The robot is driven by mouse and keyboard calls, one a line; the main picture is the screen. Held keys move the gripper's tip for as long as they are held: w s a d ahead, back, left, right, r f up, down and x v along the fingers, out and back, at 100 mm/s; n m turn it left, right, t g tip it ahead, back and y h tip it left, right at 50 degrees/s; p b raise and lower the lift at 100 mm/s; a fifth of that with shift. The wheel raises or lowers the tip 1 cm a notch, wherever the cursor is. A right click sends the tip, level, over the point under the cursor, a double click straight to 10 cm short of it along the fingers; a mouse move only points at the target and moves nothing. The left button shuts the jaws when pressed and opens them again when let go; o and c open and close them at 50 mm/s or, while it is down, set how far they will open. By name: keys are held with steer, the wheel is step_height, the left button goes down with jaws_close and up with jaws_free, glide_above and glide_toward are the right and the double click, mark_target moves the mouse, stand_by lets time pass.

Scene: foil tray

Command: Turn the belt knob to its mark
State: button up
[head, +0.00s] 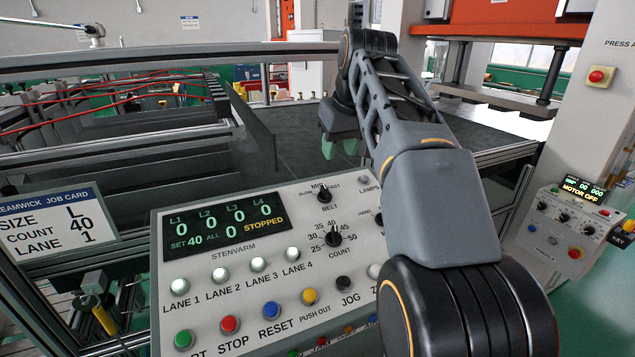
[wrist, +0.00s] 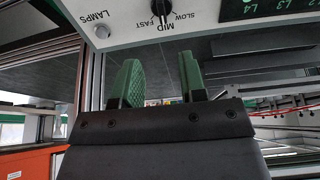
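The belt knob (head: 324,195) is a small black dial near the top of the sloped control panel (head: 172,250), with SLOW, MID and FAST printed around it. I cannot tell for sure where its pointer stands. In the wrist view, the panel is upside down along the top edge, with the belt labels (wrist: 167,27) showing and the knob partly cut off. My gripper (head: 338,145) is beyond the knob, over the dark belt, with its green fingers pointing down. In the wrist view, the fingers (wrist: 160,80) are apart with nothing between them.
The count knob (head: 334,237) sits just below, and several lane buttons (head: 259,265) line the panel. The display (head: 225,226) reads SET 40, STOPPED. A job card (head: 48,222) at left reads size L, count 40, lane 1. A rail (head: 200,62) crosses behind.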

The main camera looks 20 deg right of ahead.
mark_target(326, 190)
steer(key=x, duration=1.3)
steer(key=shift+a+p, duration=0.1)
steer(key=shift+p, duration=0.3)
jaws_close()
